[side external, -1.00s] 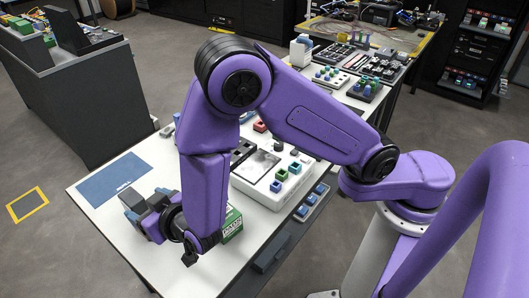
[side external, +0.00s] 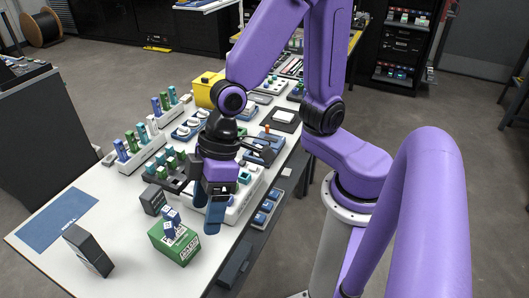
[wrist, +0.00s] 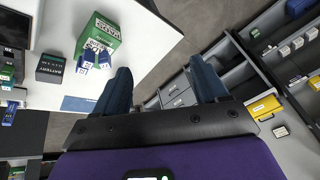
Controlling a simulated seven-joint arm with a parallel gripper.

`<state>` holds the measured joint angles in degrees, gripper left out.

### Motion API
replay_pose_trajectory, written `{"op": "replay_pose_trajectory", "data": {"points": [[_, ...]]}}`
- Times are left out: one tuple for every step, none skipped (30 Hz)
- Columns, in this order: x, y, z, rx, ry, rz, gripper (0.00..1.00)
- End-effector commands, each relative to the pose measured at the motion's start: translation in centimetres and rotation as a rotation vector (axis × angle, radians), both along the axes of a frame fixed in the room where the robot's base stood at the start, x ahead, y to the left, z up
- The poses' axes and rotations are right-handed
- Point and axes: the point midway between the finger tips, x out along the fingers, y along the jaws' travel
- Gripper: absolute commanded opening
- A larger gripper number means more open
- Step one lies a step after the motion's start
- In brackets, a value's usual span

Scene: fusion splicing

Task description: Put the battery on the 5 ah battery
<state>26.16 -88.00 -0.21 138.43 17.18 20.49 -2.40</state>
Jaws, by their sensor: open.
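My gripper (side external: 207,208) is open and empty, pointing down above the table near its right edge; its spread fingers also show in the wrist view (wrist: 160,85). A small dark box battery (side external: 152,200) stands on the table left of my gripper, its label reading battery in the wrist view (wrist: 50,68). A taller dark block (side external: 88,248) stands at the near left. I cannot read which block is the 5 ah battery.
A blue mat (side external: 58,219) lies at the table's left end. A white device (side external: 240,198) is right of my gripper, and racks of green and blue parts (side external: 137,145) fill the back.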

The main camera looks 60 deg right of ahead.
Motion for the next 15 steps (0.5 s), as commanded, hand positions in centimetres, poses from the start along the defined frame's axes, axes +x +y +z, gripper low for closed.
{"op": "replay_pose_trajectory", "data": {"points": [[-1.4,-2.4,0.6,-0.041,0.009,0.043,0.72],[-2.2,-3.9,0.8,-0.072,0.015,0.069,0.72],[-3.3,-5.7,1.1,-0.114,0.021,0.100,0.72],[-3.9,-7.0,1.3,-0.145,0.024,0.122,0.72],[-4.6,-8.3,1.5,-0.173,0.025,0.141,0.72],[-5.3,-9.9,1.7,-0.213,0.027,0.164,0.72],[-5.8,-11.0,1.8,-0.238,0.027,0.178,0.72],[-6.3,-12.0,2.0,-0.263,0.027,0.191,0.72],[-6.8,-13.1,2.2,-0.293,0.026,0.204,0.72],[-7.1,-13.9,2.3,-0.311,0.027,0.210,0.72],[-7.3,-14.5,2.4,-0.327,0.025,0.216,0.72],[-7.6,-15.1,2.4,-0.345,0.025,0.223,0.72],[-7.7,-15.5,2.5,-0.355,0.026,0.226,0.72],[-7.8,-15.8,2.5,-0.363,0.024,0.229,0.72],[-7.9,-16.0,2.6,-0.370,0.023,0.232,0.72]]}}
